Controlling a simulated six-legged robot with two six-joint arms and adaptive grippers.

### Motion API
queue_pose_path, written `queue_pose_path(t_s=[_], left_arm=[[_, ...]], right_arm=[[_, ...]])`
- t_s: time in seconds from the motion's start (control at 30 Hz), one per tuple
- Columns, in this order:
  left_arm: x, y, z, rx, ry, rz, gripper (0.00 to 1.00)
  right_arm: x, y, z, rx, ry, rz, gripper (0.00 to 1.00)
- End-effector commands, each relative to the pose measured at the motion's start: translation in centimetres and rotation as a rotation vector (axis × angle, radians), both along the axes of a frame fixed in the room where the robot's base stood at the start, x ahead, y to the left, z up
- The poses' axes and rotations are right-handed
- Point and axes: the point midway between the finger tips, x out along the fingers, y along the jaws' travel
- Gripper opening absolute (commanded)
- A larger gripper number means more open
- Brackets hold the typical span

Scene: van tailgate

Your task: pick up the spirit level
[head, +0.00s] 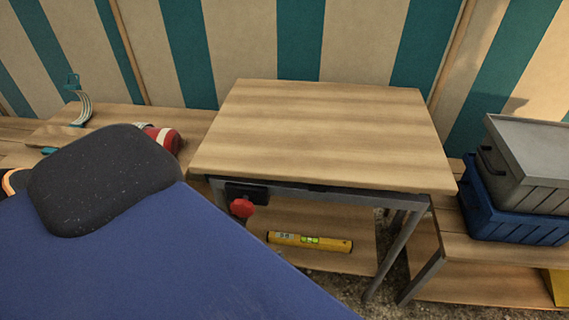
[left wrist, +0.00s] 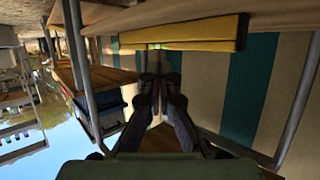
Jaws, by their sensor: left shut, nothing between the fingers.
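The yellow spirit level (head: 310,242) lies on the lower shelf (head: 350,215) under the wooden table, its green vial facing out. It also shows in the left wrist view (left wrist: 190,34), where the picture is upside down. There my left gripper (left wrist: 157,75) is shut and empty, its fingertips pointing at the level near the vial. The fingers are apart from it or just short of it; I cannot tell the exact gap. In the head view the gripper's fingers cannot be made out. My right gripper is in neither view.
The tabletop (head: 325,130) overhangs the shelf, with grey metal legs (head: 395,262) at its corners. A red knob (head: 242,207) on a black box hangs at the table's front left. Blue and grey crates (head: 510,215) stand at right. A red-and-white roll (head: 163,138) lies at left.

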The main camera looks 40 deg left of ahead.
Motion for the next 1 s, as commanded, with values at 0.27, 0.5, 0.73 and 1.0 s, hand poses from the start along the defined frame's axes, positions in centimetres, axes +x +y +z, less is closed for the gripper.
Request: queue_pose_path(t_s=[0.27, 0.5, 0.73, 1.0], left_arm=[[5.2, -1.0, -0.1, -0.001, -0.003, 0.0, 0.0], [9.6, -1.9, -0.1, -0.001, -0.003, 0.0, 0.0], [10.5, -2.1, -1.4, 0.0, 0.003, 0.001, 0.0], [10.3, -2.1, -1.8, 0.001, 0.009, 0.002, 0.0]], right_arm=[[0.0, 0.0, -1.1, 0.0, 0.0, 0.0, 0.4], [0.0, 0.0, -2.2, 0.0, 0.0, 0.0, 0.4], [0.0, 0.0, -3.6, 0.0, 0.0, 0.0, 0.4], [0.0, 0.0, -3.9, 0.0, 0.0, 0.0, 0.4]])
